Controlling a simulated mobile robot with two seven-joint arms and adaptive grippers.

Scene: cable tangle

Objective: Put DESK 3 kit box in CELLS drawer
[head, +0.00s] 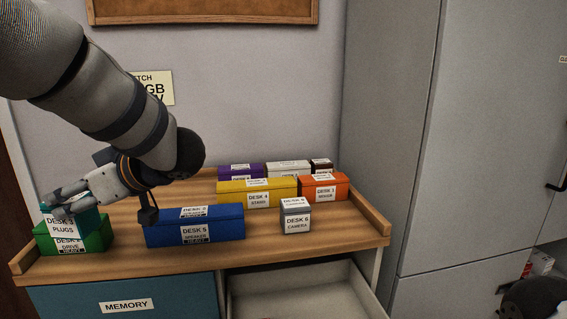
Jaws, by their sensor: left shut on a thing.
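My left gripper (60,205) is shut on a small teal box (86,222) at the left end of the wooden top. An orange box (335,192), whose label seems to read DESK 3, stands at the right. An open drawer (300,283) is below the top, right of centre; its front label is out of view. No CELLS label shows. My right gripper is not in view.
A long blue box (220,221), a yellow box (232,196) and a small grey box (295,217) stand on the wooden top (262,250). Purple, white and dark boxes line the back. The MEMORY drawer (70,303) is shut. A tall grey cabinet (470,150) stands right.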

